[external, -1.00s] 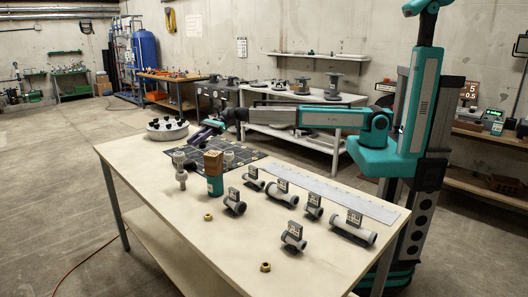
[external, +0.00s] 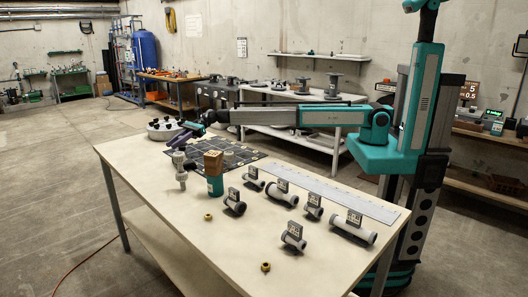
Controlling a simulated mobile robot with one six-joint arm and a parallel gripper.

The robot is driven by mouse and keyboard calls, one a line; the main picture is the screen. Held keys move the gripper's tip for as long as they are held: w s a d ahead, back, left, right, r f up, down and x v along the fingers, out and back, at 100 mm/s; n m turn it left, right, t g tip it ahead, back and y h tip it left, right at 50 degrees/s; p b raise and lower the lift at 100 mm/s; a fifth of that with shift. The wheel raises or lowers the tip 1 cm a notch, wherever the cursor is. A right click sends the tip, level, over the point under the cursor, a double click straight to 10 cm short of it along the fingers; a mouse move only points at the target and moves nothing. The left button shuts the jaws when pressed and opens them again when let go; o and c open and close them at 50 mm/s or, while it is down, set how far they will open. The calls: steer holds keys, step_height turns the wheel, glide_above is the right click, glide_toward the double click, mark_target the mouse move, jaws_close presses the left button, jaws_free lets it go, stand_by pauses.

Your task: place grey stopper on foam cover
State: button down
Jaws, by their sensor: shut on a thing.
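My gripper (external: 178,140) is at the end of the outstretched arm, over the far left part of the table. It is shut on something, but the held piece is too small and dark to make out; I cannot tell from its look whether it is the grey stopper. The dark, patterned flat mat (external: 243,153) lies on the table to the right of my gripper. I cannot tell whether it is the foam cover. A pale upright pipe fitting (external: 181,172) stands in front of my gripper.
A round pale piece with black knobs (external: 160,131) is just behind my gripper. A teal bottle-like item with a brown block (external: 213,162) stands nearby. Several grey pipe tees with tags, brass nuts (external: 265,267) and a long ruler (external: 345,197) lie to the right. The front left table is clear.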

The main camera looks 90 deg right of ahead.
stand_by(0.3)
steer(key=shift+f+p, duration=0.4)
steer(key=shift+f, duration=1.35)
steer(key=shift+f, duration=0.1)
steer(key=c, duration=1.5)
jaws_free()
steer(key=b+v, duration=0.1)
steer(key=v, duration=1.1)
steer(key=shift+b, duration=0.4)
